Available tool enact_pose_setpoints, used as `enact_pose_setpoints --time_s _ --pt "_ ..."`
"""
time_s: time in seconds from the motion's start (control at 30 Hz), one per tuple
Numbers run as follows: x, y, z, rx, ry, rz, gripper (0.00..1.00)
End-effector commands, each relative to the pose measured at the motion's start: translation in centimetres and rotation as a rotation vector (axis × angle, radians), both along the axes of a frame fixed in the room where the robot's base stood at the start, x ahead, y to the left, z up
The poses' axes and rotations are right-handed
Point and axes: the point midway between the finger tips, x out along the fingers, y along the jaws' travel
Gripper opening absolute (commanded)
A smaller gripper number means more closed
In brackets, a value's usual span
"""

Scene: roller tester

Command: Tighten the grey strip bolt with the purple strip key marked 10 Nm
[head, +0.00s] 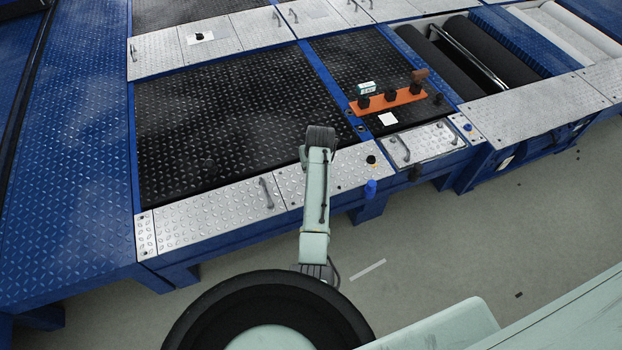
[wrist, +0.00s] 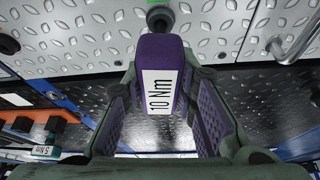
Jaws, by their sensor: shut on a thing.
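The purple key (wrist: 165,55) with a white "10 Nm" label is between the fingers of my gripper (wrist: 163,85) in the wrist view. My gripper is shut on it. A dark bolt head (wrist: 159,19) shows on the silver strip (wrist: 95,35), just past the key's top edge. I cannot tell whether the key's hidden lower end touches anything. In the head view my arm reaches over the silver strip (head: 225,205). The key, my fingers and that bolt are not visible there.
A dark knob (head: 371,160) and a blue knob (head: 371,187) stand right of my arm. A handle (head: 266,194) rises to its left. Dark rollers (head: 477,50) lie at upper right.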

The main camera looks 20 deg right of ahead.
Motion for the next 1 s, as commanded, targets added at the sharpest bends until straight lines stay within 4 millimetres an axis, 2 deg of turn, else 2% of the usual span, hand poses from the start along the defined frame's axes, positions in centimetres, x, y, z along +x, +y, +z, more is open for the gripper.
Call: enact_pose_setpoints --time_s 0.47,1.0 --pt "-0.2 0.0 -0.2 0.002 0.005 0.042 0.00" --pt "-0.1 0.0 1.5 0.001 0.003 0.043 0.00"
